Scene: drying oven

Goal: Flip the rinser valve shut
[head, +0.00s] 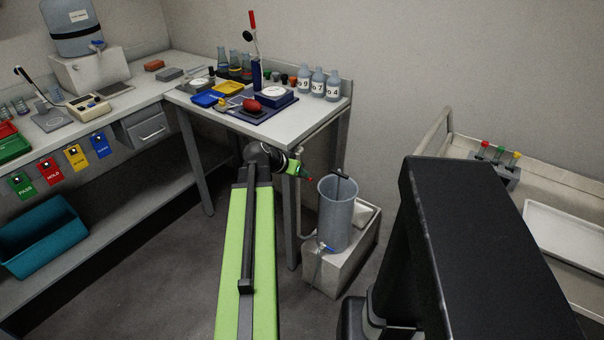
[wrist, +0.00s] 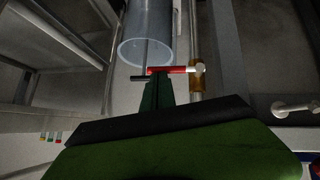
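The rinser is a grey translucent cylinder (head: 337,215) on a white block, with a black T-shaped handle at its top. Its open rim also shows in the wrist view (wrist: 146,50). A red valve lever (wrist: 174,70) with a pale end sits at a brass fitting (wrist: 197,80) on a pipe, lying across the pipe. My gripper (head: 299,173) is left of the cylinder's rim, by a small red part. In the wrist view my dark fingers (wrist: 158,82) look closed together just short of the lever; contact cannot be told. Nothing shows between them.
A bench (head: 309,119) with bottles, trays and a stand is just behind my gripper; its leg is close by. A blue-handled tap (head: 327,248) is low on the cylinder. A cart (head: 465,145) with a white tray stands at the right. Floor at the lower left is clear.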

